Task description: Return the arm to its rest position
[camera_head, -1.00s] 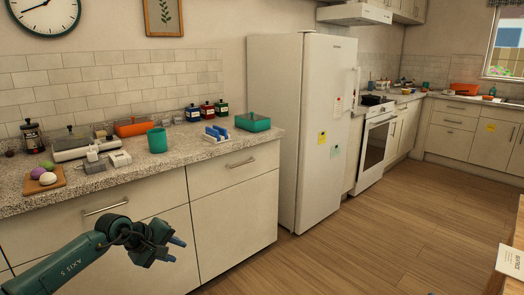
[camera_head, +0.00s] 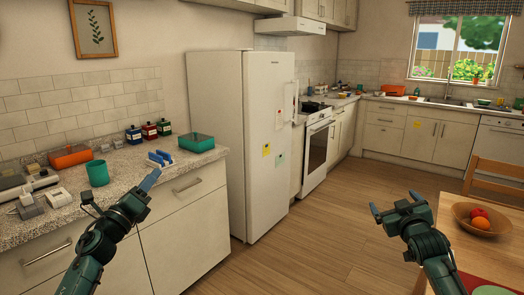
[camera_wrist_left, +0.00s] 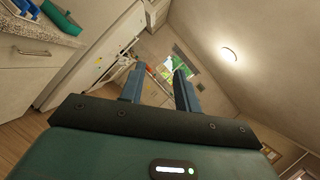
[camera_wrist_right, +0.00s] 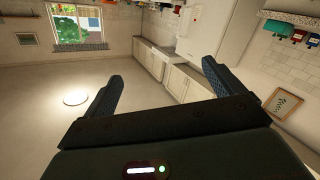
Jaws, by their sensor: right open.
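My left arm comes in from the left in the head view, raised in front of the counter. Its gripper (camera_head: 147,186) points up and away, with a blue finger showing against the counter edge. In the left wrist view the two fingers of this gripper (camera_wrist_left: 158,85) stand apart with nothing between them. My right gripper (camera_head: 390,206) is raised over the floor, left of the wooden table. In the right wrist view its fingers (camera_wrist_right: 160,85) are wide apart and empty.
The counter (camera_head: 120,172) holds a teal cup (camera_head: 97,173), a teal box (camera_head: 197,142), an orange box (camera_head: 70,156) and several bottles. A white fridge (camera_head: 262,140) stands beyond it. A wooden table (camera_head: 480,245) with a fruit bowl (camera_head: 465,220) is at right. The floor between is clear.

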